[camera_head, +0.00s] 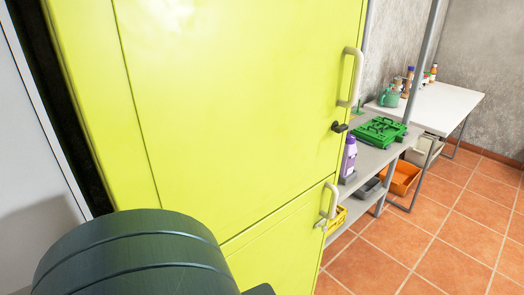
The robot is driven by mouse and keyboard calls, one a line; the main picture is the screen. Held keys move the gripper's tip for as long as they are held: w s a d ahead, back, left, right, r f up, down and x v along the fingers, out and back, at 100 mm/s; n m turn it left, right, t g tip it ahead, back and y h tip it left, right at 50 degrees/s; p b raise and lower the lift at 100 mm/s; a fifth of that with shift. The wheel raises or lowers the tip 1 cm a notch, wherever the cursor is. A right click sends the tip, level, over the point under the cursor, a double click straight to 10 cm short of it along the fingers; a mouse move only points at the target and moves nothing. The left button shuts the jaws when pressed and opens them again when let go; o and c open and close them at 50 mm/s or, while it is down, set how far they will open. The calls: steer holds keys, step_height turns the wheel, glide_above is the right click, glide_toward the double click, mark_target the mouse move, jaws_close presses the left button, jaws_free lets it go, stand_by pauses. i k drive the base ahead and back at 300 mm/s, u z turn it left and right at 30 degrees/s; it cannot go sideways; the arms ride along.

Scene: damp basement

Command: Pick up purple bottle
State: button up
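The purple bottle (349,160) stands upright on the near end of a grey shelf unit, just right of the yellow-green cabinet. It has a pale label and a dark purple top. Its left side is close to the cabinet's edge in the picture. My gripper is not in view. A dark green rounded part, probably of my own arm, fills the lower left and is well apart from the bottle.
The tall yellow-green cabinet (230,110) with handles fills the middle. A green case (380,132) lies behind the bottle on the grey shelf (372,160). An orange crate (401,178) sits lower. A white table (440,105) stands behind. Tiled floor at right is clear.

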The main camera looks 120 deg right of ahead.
mark_target(349, 152)
steer(key=z, duration=0.55)
steer(key=k, duration=1.4)
steer(key=z, duration=4.55)
steer(key=i, duration=1.45)
steer(key=u, duration=0.05)
